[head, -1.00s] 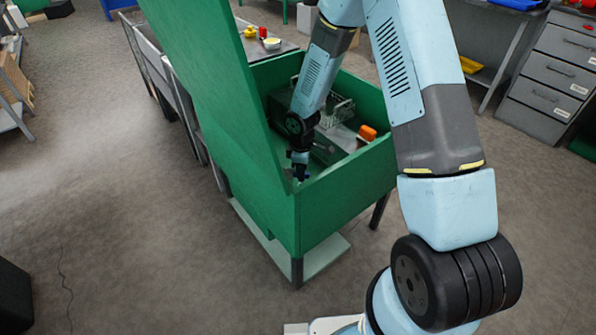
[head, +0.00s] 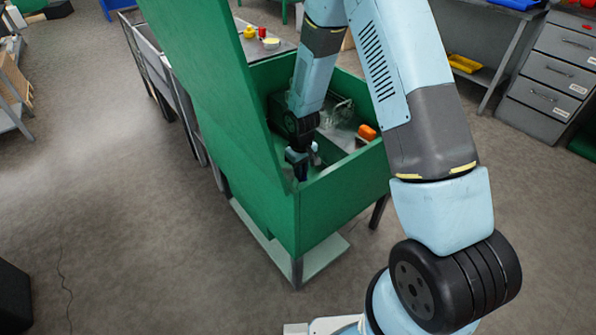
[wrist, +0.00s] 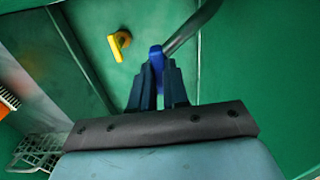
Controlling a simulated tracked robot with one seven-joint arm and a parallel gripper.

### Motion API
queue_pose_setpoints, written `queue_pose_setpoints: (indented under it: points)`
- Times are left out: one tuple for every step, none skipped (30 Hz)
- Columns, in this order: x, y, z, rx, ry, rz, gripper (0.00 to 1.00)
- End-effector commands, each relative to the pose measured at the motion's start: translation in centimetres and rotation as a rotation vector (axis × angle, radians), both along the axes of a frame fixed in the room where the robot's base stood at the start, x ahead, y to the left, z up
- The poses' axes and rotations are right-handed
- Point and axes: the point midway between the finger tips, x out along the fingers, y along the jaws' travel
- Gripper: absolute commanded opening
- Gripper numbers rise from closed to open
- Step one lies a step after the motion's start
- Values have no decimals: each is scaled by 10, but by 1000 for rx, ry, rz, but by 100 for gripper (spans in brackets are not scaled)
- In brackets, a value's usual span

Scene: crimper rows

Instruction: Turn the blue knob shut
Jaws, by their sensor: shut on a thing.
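The blue knob (wrist: 156,57) shows in the wrist view at the tips of my gripper (wrist: 158,80). My gripper's two dark blue fingers are shut on the knob, which covers part of their tips. A grey bar or pipe runs from beside the knob up to the right. In the head view my gripper (head: 301,172) reaches down inside the green box (head: 345,195), close to its left wall; the knob is hidden there. A yellow handle (wrist: 119,44) sits on the green wall to the left of the knob in the wrist view.
Inside the box are a wire rack (head: 338,112) and an orange object (head: 367,132). The tall green lid (head: 205,75) stands raised at the left of my arm. A bench behind holds a red item (head: 262,32) and a yellow item (head: 249,32).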

Motion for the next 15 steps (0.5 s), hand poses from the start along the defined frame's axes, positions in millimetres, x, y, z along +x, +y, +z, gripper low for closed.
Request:
queue_pose_setpoints:
  points:
    - [-4,-3,-2,-5,10,-11,0]
    - [-4,-3,-2,-5,10,-16,0]
    - [-4,-3,-2,-5,10,-22,0]
    - [-4,-3,-2,-5,10,-25,0]
    - [-4,-3,-2,-5,10,-28,0]
    - [-4,-3,-2,-5,10,-31,0]
    - [-4,-3,-2,-5,10,-33,0]
    - [-4,-3,-2,-6,10,-34,0]
    - [-4,-3,-2,-6,10,-35,0]
    - [-4,-2,-2,-5,11,-35,0]
    - [-4,-2,-2,-5,11,-35,0]
    - [-4,-2,-2,-5,11,-35,0]
    - [-4,-2,-2,-5,11,-34,0]
    - [-4,-2,-2,-5,11,-34,0]
    - [-4,-2,-2,-5,11,-34,0]
